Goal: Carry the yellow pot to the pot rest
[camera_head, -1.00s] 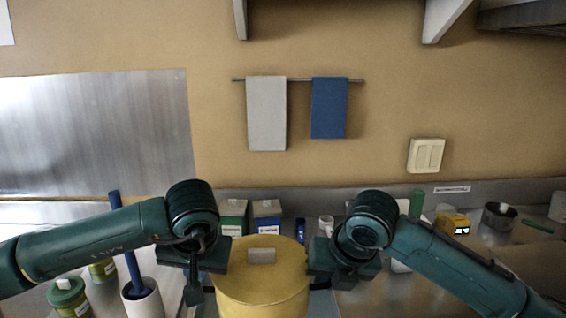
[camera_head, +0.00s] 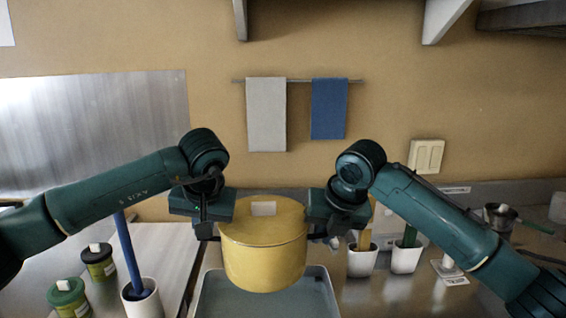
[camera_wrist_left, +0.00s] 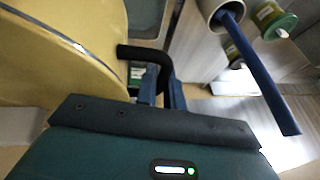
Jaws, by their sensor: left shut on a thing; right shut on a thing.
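The yellow pot (camera_head: 265,262), with its lid on and a pale block-shaped knob on top, hangs level between my two grippers. My left gripper (camera_head: 206,229) is shut on its left handle, and my right gripper (camera_head: 328,228) is shut on its right handle. In the left wrist view the pot (camera_wrist_left: 55,50) fills the upper left, and its black handle (camera_wrist_left: 150,55) runs between the fingers. I cannot make out a pot rest for certain.
A grey-blue tray or basin (camera_head: 212,300) lies below the pot. At right are white cups (camera_head: 405,258) and a small saucepan (camera_head: 500,217). Towels (camera_head: 266,115) hang behind.

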